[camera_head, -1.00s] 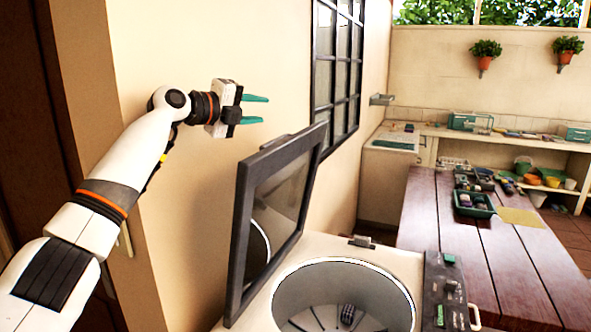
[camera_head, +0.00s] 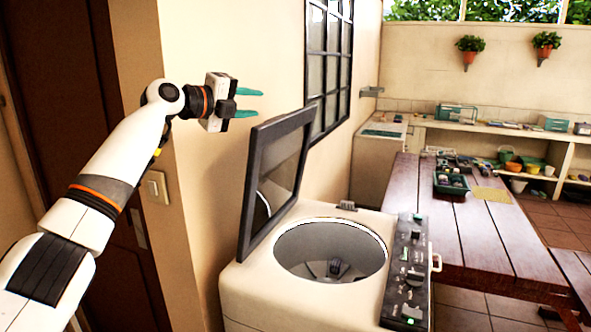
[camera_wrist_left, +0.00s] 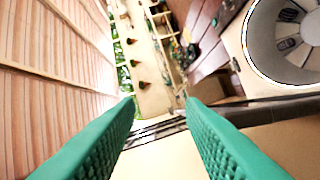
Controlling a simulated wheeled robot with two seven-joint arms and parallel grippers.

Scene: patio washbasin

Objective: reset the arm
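My left gripper (camera_head: 248,102) is raised in front of the beige wall, above and left of the washing machine. Its two green fingers are apart with nothing between them. In the left wrist view the fingers (camera_wrist_left: 163,135) also stand apart and empty. My right gripper is in neither view.
A top-loading washing machine (camera_head: 250,290) stands below with its framed lid (camera_head: 250,190) tilted up. A dark object (camera_head: 337,267) shows in its drum. A wooden table (camera_head: 475,232) with a green tray (camera_head: 452,189) stands to the right. A dark door (camera_head: 60,90) is at left.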

